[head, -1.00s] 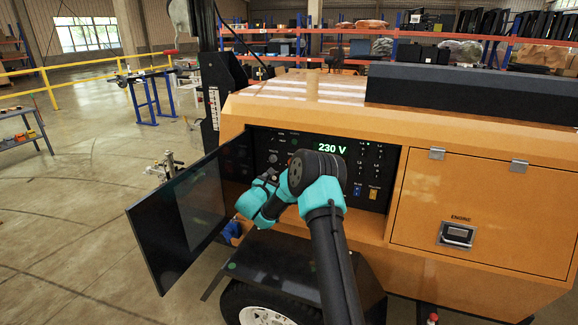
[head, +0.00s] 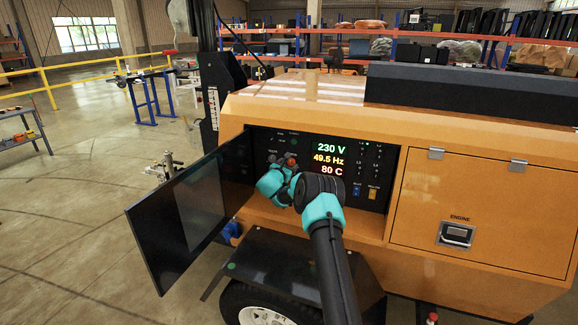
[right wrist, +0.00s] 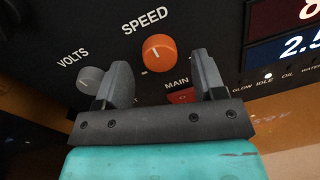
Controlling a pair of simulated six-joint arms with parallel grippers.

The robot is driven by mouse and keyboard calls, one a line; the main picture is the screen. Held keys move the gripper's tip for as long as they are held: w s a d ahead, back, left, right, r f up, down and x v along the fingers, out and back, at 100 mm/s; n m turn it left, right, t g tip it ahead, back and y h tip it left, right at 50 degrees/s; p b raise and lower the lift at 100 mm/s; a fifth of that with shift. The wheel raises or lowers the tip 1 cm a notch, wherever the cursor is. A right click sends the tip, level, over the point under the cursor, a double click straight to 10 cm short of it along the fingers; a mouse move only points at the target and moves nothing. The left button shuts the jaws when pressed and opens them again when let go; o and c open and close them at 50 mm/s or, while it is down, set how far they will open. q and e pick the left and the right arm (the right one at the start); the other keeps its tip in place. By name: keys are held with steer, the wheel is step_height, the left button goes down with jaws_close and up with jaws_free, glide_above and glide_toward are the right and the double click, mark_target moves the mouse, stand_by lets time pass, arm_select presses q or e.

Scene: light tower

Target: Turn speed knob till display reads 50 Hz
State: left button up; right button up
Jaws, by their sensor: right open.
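The orange speed knob (right wrist: 159,54) sits under the SPEED label on the black control panel in the right wrist view. It also shows small in the head view (head: 291,161). The display (head: 329,159) reads 230 V, 49.5 Hz and 80 C in the head view. My right gripper (right wrist: 160,78) is open, with one finger on each side below the knob. The knob is not between closed fingers, and I cannot tell exactly how far the fingertips are from the panel. My left gripper is not in view.
A grey VOLTS knob (right wrist: 90,80) is close to the left finger, and a red MAIN switch (right wrist: 183,96) lies between the fingers, low. The open black door (head: 180,215) hangs left of the panel. The ENGINE hatch (head: 487,205) is shut.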

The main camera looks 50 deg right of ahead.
steer(key=shift+w+d, duration=0.25)
steer(key=shift+d, duration=0.45)
steer(key=c, duration=0.9)
steer(key=shift+c, duration=0.2)
steer(key=shift+m, duration=2)
steer(key=o, duration=0.9)
steer(key=shift+o, duration=0.2)
